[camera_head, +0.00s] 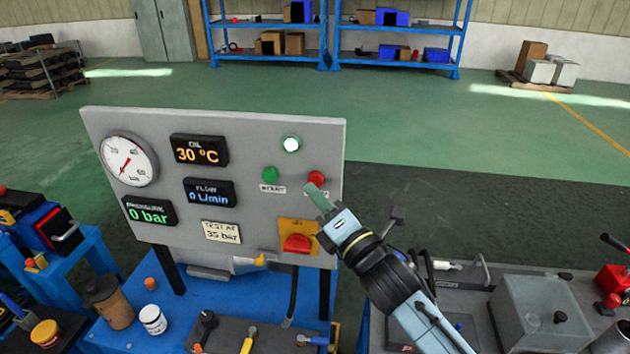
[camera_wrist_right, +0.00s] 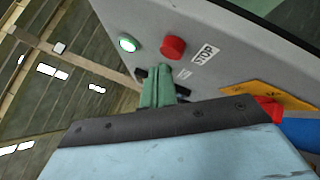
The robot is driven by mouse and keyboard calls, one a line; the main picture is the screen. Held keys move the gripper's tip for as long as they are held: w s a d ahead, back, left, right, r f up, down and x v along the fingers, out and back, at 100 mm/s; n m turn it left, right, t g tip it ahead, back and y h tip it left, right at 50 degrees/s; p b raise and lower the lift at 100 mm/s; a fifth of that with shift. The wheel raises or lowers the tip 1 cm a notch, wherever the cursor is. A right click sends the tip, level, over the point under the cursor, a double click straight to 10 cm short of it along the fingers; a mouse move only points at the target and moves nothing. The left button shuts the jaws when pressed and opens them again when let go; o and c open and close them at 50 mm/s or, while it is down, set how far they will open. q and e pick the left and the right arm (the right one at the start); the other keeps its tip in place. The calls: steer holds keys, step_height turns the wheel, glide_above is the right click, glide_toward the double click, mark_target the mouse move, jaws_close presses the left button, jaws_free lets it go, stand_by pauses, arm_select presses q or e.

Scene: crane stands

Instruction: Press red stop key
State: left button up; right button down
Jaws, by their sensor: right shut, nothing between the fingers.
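The red stop key (camera_head: 316,178) is a round red button on the upright grey panel (camera_head: 215,125), right of the green start key (camera_head: 269,174). In the right wrist view the red stop key (camera_wrist_right: 173,47) stands out from the panel beside a STOP label (camera_wrist_right: 205,55). My right gripper (camera_head: 319,197) is shut and empty, its green fingertips just below the red key in the head view. In the wrist view the fingertips (camera_wrist_right: 158,84) point at the panel near the key; I see a small gap between them and the key. My left gripper is not in view.
A white lamp (camera_head: 291,144) glows above the keys. A larger red knob on a yellow plate (camera_head: 298,238) sits lower on the panel. Gauges and displays fill its left part. A clear box (camera_head: 540,312) stands on the right bench. Jars and tools lie on the blue table (camera_head: 185,305).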

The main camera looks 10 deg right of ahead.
steer(key=shift+w, duration=0.1)
stand_by(0.6)
steer(key=shift+w+d, duration=0.2)
steer(key=shift+w, duration=0.1)
steer(key=shift+w+d, duration=0.15)
steer(key=shift+w, duration=0.3)
stand_by(0.7)
steer(key=shift+s, duration=0.1)
steer(key=shift+s+a+p, duration=0.3)
steer(key=shift+s+a, duration=0.05)
steer(key=shift+s, duration=0.4)
steer(key=s, duration=0.1)
steer(key=s+a, duration=0.1)
steer(key=s, duration=0.1)
steer(key=s+a+p, duration=0.1)
steer(key=shift+s, duration=0.3)
